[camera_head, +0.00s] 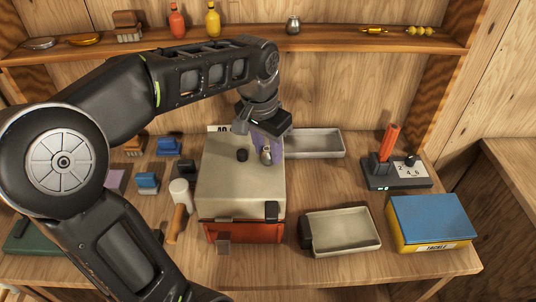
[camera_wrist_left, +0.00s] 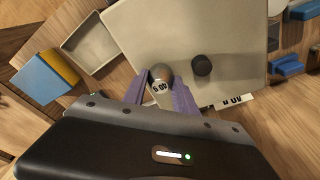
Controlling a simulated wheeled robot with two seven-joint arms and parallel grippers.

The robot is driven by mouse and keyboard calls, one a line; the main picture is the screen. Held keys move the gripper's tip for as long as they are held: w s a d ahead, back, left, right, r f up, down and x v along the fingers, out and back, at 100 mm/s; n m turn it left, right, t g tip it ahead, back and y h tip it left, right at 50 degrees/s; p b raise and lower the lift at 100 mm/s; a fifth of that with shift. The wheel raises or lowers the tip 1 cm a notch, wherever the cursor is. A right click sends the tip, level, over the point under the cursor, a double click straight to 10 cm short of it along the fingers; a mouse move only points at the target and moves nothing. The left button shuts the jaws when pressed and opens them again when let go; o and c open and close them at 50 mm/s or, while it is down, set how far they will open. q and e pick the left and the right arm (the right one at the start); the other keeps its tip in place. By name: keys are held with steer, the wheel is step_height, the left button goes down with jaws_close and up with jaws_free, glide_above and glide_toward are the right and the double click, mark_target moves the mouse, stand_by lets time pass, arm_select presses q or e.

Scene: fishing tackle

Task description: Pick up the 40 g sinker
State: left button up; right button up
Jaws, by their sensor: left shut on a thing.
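The 40 g sinker (camera_head: 266,155) is a small grey metal weight over the right part of the pale lid of a box (camera_head: 225,185). In the left wrist view the sinker (camera_wrist_left: 161,74) shows a round top and a label that appears upside down and seems to read 40 G. My left gripper (camera_head: 266,146) has its purple fingers closed on the sinker, one on each side. I cannot tell whether the sinker still touches the lid. My right gripper is not in view.
A black knob (camera_head: 242,155) stands on the lid beside the sinker. A card (camera_head: 220,128) partly reading 40 is behind it.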

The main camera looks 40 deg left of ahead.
mark_target(268, 148)
arm_select(q)
jaws_close()
steer(key=shift+r, duration=0.15)
step_height(268, 148, up, 6)
steer(key=shift+r+b, duration=0.2)
steer(key=shift+b, duration=0.2)
step_height(268, 148, up, 4)
steer(key=shift+f+p, duration=0.25)
steer(key=shift+p, duration=0.65)
steer(key=shift+f, duration=0.1)
